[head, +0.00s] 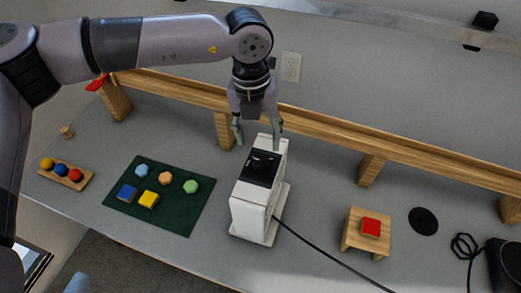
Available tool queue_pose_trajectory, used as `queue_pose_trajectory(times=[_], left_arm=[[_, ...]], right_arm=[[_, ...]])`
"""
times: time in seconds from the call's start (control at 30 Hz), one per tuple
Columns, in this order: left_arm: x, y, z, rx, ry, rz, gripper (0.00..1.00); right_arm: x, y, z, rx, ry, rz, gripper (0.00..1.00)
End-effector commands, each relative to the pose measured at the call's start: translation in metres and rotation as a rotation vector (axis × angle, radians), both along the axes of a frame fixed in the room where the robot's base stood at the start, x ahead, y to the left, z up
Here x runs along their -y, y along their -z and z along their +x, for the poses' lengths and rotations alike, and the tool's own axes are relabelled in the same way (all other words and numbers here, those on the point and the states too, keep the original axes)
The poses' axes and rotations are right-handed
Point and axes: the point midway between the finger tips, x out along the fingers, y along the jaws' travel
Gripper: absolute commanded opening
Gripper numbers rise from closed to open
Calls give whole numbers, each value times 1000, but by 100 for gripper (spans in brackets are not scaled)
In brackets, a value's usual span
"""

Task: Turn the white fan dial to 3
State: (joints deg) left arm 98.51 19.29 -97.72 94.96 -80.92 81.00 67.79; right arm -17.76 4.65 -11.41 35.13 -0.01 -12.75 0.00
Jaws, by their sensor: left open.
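The white fan (246,208) stands upright on the grey table near the middle of the head view. Its top carries a black panel (261,168), where the dial is; the number it points to is too small to read. My left gripper (257,138) reaches down from above, just behind the panel at the fan's top rear. Its fingers are spread apart with nothing held between them. I cannot tell whether a finger touches the fan. My right gripper is not in view.
A green mat (178,216) with several coloured blocks lies left of the fan. A wooden rail (340,133) on posts runs behind. A small wooden stand (356,238) with a red button (371,227) and a black cable (322,252) are to the right.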

Motion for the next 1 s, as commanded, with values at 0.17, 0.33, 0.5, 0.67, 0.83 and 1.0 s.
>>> queue_pose_trajectory(times=[0.17,0.33,0.5,0.67,0.83,1.0], left_arm=[[3,35,-1,-4,-1,1,54],[5,62,-1,-2,-1,0,54],[5,76,0,0,-1,0,54],[6,79,0,1,-1,-1,54],[6,79,0,1,-1,-1,52],[6,79,0,1,-1,-1,41]], right_arm=[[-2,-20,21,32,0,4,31],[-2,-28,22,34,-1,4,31],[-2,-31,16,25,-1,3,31],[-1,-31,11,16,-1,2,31],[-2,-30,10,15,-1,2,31],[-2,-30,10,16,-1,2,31]])
